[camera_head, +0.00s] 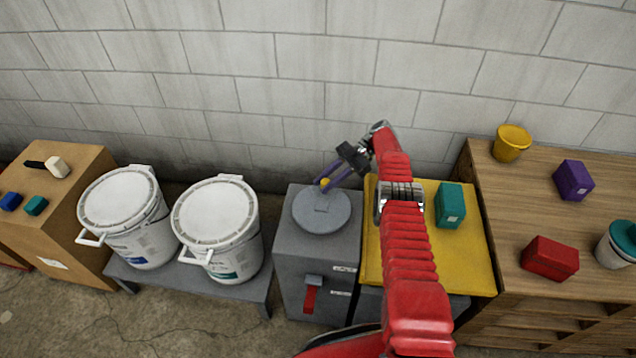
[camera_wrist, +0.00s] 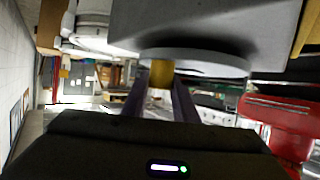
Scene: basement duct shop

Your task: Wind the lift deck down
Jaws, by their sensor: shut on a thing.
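A grey box cabinet (camera_head: 290,262) stands by the wall with a round grey crank disc (camera_head: 318,218) on top. A yellow knob (camera_head: 325,183) sits at the disc's far edge. My gripper (camera_head: 327,181) is shut on this knob, reaching in from the upper right. In the wrist view the yellow knob (camera_wrist: 162,72) is between the two purple fingers, with the disc's rim (camera_wrist: 205,60) just above. The yellow lift deck (camera_head: 462,268) is right of the cabinet, partly hidden behind my red arm. A teal box (camera_head: 450,206) rests on the deck.
A red lever (camera_head: 309,298) is on the cabinet's front. Two white buckets (camera_head: 125,210) (camera_head: 217,225) stand on a low grey bench to the left. A wooden dresser (camera_head: 530,225) at the right holds a yellow bucket (camera_head: 512,143), purple box (camera_head: 574,180) and red box (camera_head: 549,258). A block wall is close behind.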

